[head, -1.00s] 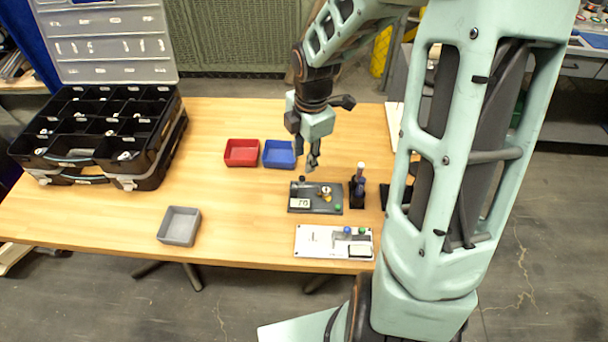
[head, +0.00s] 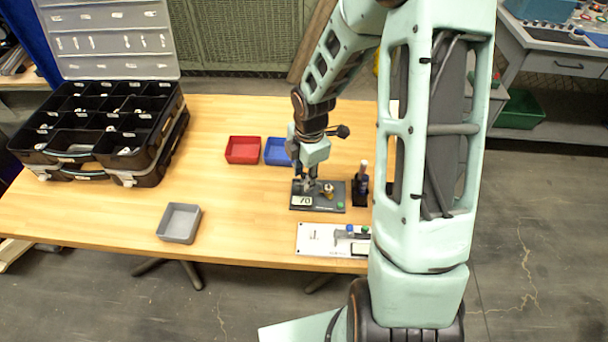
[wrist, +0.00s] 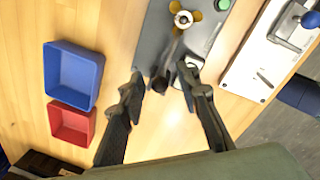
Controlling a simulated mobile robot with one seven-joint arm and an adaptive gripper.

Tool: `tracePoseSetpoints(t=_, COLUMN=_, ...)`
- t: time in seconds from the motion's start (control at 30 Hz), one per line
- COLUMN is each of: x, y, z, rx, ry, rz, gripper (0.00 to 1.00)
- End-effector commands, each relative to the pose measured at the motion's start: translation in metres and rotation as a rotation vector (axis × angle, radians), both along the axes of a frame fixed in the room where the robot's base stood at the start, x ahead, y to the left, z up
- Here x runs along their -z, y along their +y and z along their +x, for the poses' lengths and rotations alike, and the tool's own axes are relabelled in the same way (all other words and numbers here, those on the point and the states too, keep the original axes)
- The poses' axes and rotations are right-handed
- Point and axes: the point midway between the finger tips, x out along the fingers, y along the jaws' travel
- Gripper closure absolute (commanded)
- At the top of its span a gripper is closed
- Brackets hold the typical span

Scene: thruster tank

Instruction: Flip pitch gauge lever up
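A dark grey panel (head: 330,208) on the table carries a small white display reading 70, a brass knob (head: 328,190) and a green button (head: 341,204). Its label is too small to read, so I cannot confirm it is the pitch gauge. In the wrist view a dark lever (wrist: 161,84) with a black tip projects from this panel (wrist: 152,38). My gripper (head: 309,187) is low over the panel's back left part. In the wrist view my gripper (wrist: 161,77) is open, its fingers on either side of the lever tip; contact cannot be told.
A white panel (head: 314,240) with a blue knob lies in front, partly hidden by my arm. A black stand (head: 360,190) is right of the grey panel. Red (head: 242,150) and blue (head: 277,152) bins sit behind. A grey bin (head: 179,223) and black organizer (head: 95,135) are left.

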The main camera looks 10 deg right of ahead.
Motion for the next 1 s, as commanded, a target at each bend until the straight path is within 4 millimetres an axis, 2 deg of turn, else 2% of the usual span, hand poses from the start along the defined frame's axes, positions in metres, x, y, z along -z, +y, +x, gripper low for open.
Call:
tracePoseSetpoints(t=0.03, x=-0.0002, y=0.0000, z=0.0001, rx=0.000, ry=0.000, rz=0.000, gripper=0.73)
tracePoseSetpoints(t=0.3, x=-0.0004, y=0.0000, z=0.0000, rx=0.000, ry=0.000, rz=0.000, gripper=1.00)
tracePoseSetpoints(t=0.7, x=0.0003, y=0.0010, z=0.0005, rx=-0.002, ry=0.002, rz=-0.007, gripper=1.00)
tracePoseSetpoints(t=1.0, x=0.0016, y=0.0079, z=0.0012, rx=-0.009, ry=0.041, rz=-0.117, gripper=1.00)
